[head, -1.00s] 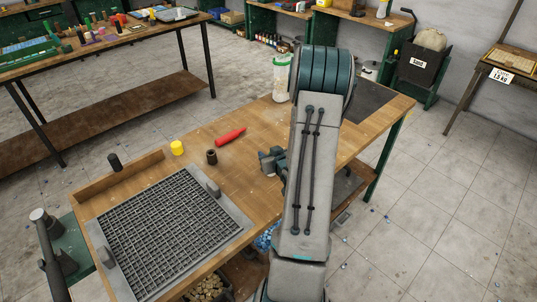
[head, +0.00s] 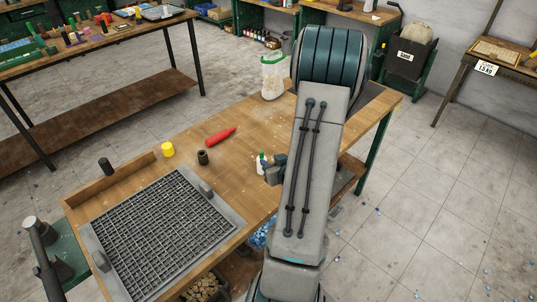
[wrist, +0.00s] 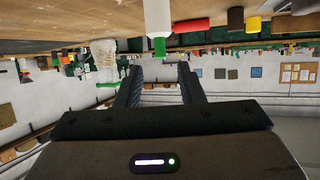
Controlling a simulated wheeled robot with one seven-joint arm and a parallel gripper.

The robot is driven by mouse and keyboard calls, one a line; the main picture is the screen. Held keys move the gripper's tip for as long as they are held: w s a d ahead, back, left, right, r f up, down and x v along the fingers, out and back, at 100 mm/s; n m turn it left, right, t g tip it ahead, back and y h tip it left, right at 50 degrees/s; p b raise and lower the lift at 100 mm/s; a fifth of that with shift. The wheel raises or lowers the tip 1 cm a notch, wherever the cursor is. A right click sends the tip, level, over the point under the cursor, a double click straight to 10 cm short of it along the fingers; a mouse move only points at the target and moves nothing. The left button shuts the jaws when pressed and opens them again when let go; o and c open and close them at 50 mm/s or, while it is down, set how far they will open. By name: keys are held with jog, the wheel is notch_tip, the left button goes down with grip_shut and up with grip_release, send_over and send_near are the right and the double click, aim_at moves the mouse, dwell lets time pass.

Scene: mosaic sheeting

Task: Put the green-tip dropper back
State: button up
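The green-tip dropper, a small white bottle with a green tip (head: 261,161), stands upright on the wooden table just left of my gripper (head: 273,171) in the head view. In the wrist view, which is upside down, the dropper (wrist: 158,19) hangs from the table at the top with its green tip downward. My gripper (wrist: 160,85) shows two dark fingers spread apart with nothing between them. The dropper is outside the fingers, above them in the picture. My arm hides part of the table's right side.
A red marker-shaped item (head: 221,136), a yellow cap (head: 168,149) and a dark cup (head: 203,157) lie left of my gripper. A mesh sheet in a grey frame (head: 238,226) covers the table's near left. A clear container with a green rim (head: 273,78) stands behind.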

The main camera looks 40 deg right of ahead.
jog(key=p+v, duration=0.2)
jog(key=p, duration=0.1)
jog(key=shift+w+r, duration=0.1)
jog(key=w+a+r+n+g, duration=0.25)
jog(key=a+r+g, duration=0.25)
jog(key=a+r, duration=0.75)
jog(key=s+a+r+g+y, duration=0.1)
jog(key=s+a+r, duration=0.4)
jog(key=s+a, duration=0.1)
jog(key=s+a+r+g+y, duration=0.2)
jog(key=s+a+r, duration=0.3)
jog(key=s+a, duration=0.2)
jog(key=shift+s+a+r+g, duration=0.25)
jog(key=shift+a+r+g, duration=0.1)
jog(key=shift+a, duration=0.85)
